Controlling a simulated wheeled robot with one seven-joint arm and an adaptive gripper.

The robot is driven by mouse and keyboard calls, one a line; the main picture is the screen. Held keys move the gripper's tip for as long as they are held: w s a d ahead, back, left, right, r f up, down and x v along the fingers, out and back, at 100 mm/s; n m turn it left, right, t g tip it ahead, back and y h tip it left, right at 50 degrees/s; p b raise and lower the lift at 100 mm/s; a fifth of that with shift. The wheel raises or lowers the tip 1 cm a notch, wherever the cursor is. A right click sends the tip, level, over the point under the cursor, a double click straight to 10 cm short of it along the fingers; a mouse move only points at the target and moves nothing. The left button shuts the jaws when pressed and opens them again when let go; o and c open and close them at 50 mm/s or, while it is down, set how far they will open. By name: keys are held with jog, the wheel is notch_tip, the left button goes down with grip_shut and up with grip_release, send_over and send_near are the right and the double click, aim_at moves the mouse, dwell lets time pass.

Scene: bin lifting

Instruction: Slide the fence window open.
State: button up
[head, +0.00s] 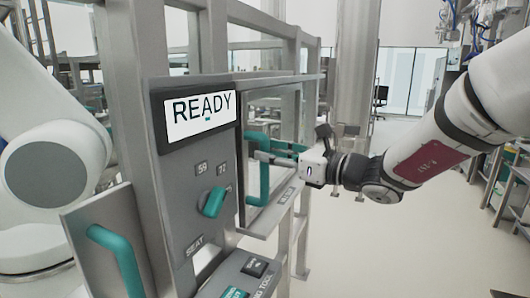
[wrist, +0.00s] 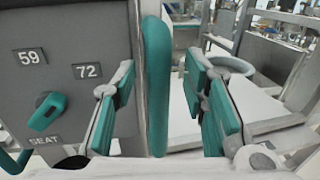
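The fence window (head: 285,122) is a framed pane just right of the grey control panel. Its left edge stands close beside that panel. A teal vertical bar handle (head: 264,180) is on the window's near side. In the wrist view the handle (wrist: 157,85) stands upright between my two teal-padded fingers. My gripper (head: 276,152) reaches in from the right at handle height. In the wrist view my gripper (wrist: 162,92) is open, with a gap showing on each side of the handle. Neither finger appears to press on it.
The control panel (head: 178,180) has a READY display (head: 200,107) and a teal knob (head: 213,202), also in the wrist view (wrist: 47,111). A plate with a teal handle (head: 118,255) juts out at lower left. A sill (head: 276,208) runs below the window.

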jog(key=shift+x, duration=1.15)
grip_shut()
